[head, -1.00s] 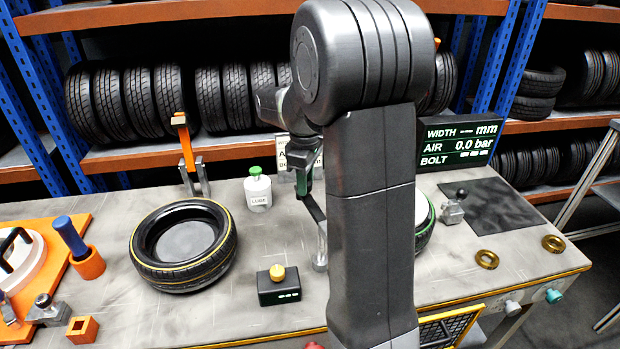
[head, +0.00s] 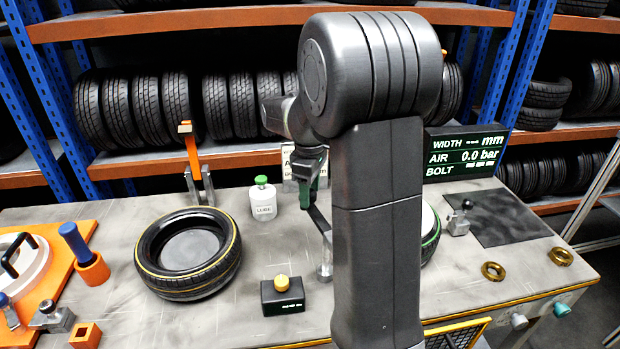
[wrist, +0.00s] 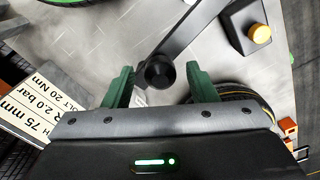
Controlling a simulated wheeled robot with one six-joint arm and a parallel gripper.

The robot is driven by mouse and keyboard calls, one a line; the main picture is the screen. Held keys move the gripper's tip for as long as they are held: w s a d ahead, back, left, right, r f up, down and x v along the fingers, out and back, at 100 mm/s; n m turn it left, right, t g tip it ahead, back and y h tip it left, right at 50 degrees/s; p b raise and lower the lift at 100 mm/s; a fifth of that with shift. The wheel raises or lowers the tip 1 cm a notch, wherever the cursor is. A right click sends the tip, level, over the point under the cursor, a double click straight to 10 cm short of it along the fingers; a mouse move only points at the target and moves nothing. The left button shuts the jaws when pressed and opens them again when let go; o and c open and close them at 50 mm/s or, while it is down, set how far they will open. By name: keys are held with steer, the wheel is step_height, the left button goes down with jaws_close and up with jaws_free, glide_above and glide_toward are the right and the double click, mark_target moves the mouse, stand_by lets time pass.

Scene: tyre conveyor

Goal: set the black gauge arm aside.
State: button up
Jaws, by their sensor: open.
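The black gauge arm (wrist: 190,35) shows in the wrist view as a dark bar with a round black knob (wrist: 160,73) at its near end. In the head view the gauge arm (head: 319,219) slants down toward a metal post (head: 325,262), partly hidden by my arm. My gripper (wrist: 160,76) is open, with one green finger on each side of the knob. I see gaps between the knob and both fingers.
A yellow-striped tyre (head: 152,276) lies left on the bench. A black box with a yellow button (head: 282,295) sits in front. A lube bottle (head: 263,203) and a white card (wrist: 40,105) stand near my gripper. A green-striped tyre (head: 431,240) is partly hidden behind my arm.

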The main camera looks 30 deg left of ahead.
step_height(320, 180, up, 14)
steer(key=shift+f+b, duration=0.15)
steer(key=shift+b, duration=0.3)
steer(key=shift+f, duration=0.2)
step_height(320, 180, down, 14)
steer(key=shift+r+p, duration=0.25)
steer(key=shift+p, duration=0.25)
stand_by(0.4)
